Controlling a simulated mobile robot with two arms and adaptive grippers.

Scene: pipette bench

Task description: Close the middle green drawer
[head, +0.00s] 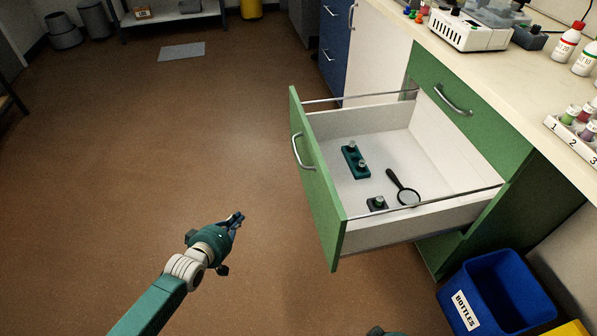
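The green drawer (318,190) is pulled far out from the green cabinet, its front facing left with a silver bar handle (301,151). Its white inside holds a teal block with two metal knobs (355,163), a small dark block with a knob (377,203) and a black magnifying glass (404,190). My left gripper (238,217) is over the floor, left of and apart from the drawer front. It looks empty; its fingers are too small and dark to tell their opening. Only a bit of teal at the bottom edge may be my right arm; its gripper is out of sight.
Another green drawer front (460,105) is flush above the open drawer. A blue bin marked BOTTLES (500,290) stands at the lower right. The worktop (495,75) carries a white device, bottles and a numbered rack. The brown floor (170,130) left of the drawer is clear.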

